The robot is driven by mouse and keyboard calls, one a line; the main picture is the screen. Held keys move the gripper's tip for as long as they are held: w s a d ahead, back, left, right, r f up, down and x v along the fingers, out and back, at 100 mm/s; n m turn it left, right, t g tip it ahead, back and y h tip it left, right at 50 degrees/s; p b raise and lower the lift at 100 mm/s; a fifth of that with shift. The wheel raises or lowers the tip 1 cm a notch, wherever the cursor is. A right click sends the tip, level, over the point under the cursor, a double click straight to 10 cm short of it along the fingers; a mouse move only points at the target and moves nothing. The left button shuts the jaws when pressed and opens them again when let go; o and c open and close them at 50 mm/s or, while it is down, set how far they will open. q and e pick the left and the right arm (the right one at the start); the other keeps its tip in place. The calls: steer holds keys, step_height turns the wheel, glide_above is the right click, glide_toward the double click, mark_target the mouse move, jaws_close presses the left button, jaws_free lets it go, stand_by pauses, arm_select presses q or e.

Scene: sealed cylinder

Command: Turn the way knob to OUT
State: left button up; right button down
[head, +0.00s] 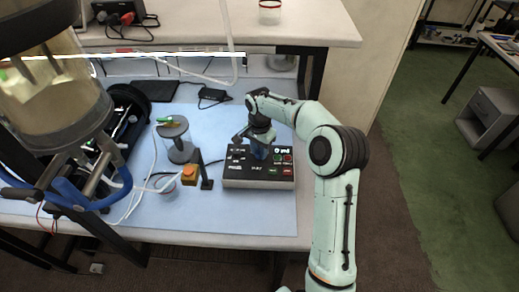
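The control box (258,182) is dark with a light front edge and stands on the blue mat in the middle of the view. It has several small buttons and marks on its top, with red and green ones at the right. The way knob cannot be made out; the gripper covers part of the panel. My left gripper is not in view.
A large clear cylinder (52,105) with a blue hose fills the left foreground. The blue mat (255,218) is bare in front of the box. A shelf (200,28) runs behind.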

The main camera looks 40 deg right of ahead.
steer(key=shift+n, duration=0.3)
steer(key=n, duration=1.3)
stand_by(0.3)
steer(key=shift+n, duration=0.3)
steer(key=c, duration=0.8)
jaws_free()
steer(key=shift+c, duration=0.2)
